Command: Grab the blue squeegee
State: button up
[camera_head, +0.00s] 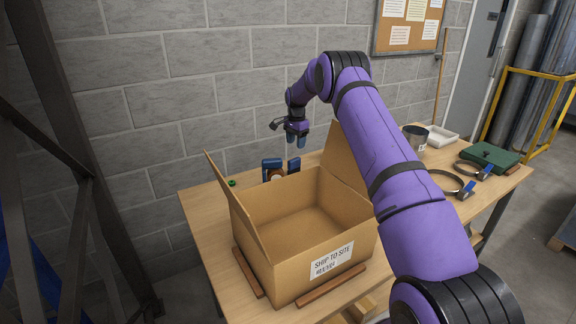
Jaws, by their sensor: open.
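My gripper (296,141) is at the far end of my purple arm, pointing down above the back of the workbench, behind an open cardboard box. Its jaws are open and look empty. Below it, partly hidden by the box, stand a dark blue item (271,163) with a brown part beside it, and a blue upright piece (293,163). One of these may be the blue squeegee, but they are too small to tell.
The open cardboard box (318,244) fills the front of the wooden workbench (205,222), its flaps raised. A metal can (415,137), white tray (440,137), green case (489,155) and band clamps (452,184) are right. A block wall stands behind.

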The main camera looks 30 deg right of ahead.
aim_at(294, 159)
jog(key=shift+w+f, duration=0.2)
jog(key=shift+f, duration=0.5)
notch_tip(294, 159, down, 10)
jog(key=shift+w+a+f, duration=0.1)
jog(key=shift+a, duration=0.05)
grip_shut()
